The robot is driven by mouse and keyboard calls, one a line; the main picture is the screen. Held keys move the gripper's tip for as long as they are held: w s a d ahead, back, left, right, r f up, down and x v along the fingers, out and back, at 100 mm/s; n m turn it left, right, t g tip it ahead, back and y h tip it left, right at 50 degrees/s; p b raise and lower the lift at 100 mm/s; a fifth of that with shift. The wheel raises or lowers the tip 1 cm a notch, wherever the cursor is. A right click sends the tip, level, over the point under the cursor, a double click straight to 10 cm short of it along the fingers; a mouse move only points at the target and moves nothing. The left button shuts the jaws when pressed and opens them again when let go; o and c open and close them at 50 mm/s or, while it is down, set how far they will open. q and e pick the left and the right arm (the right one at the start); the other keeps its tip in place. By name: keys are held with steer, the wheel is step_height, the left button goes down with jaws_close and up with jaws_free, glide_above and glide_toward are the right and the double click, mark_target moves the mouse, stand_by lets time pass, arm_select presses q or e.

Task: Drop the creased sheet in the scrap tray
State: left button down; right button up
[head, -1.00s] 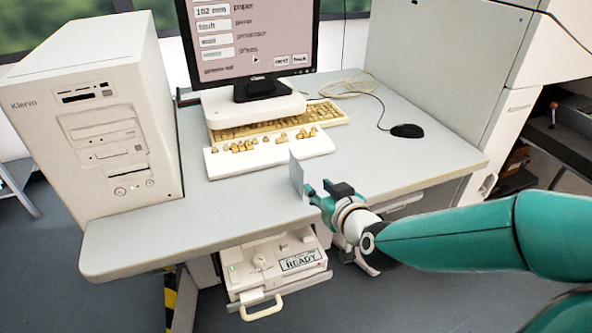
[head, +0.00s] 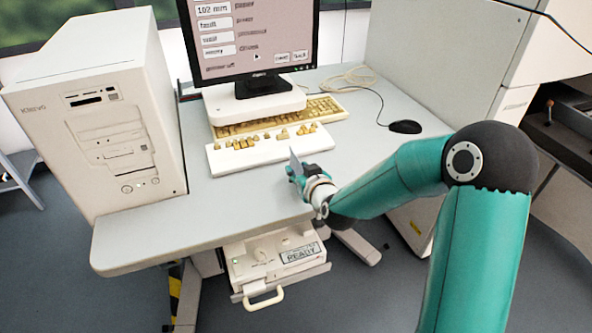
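My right gripper (head: 293,172) is over the desk, just in front of the white keyboard ledge. It looks shut on a thin grey-white sheet (head: 294,160), which stands upright between the fingers and shows nearly edge-on. No crease can be made out at this size. My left gripper is not in view. I cannot pick out a scrap tray in this view.
The desk (head: 150,230) holds a computer tower (head: 95,120), a monitor (head: 255,40), a yellowed keyboard (head: 325,107) with loose keycaps in front, and a mouse (head: 405,127). A printer unit (head: 275,262) reading READY sits under the desk's front edge. A large cabinet (head: 430,70) stands right.

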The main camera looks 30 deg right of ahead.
steer(key=shift+x, duration=1.05)
jaws_close()
steer(key=shift+r, duration=0.1)
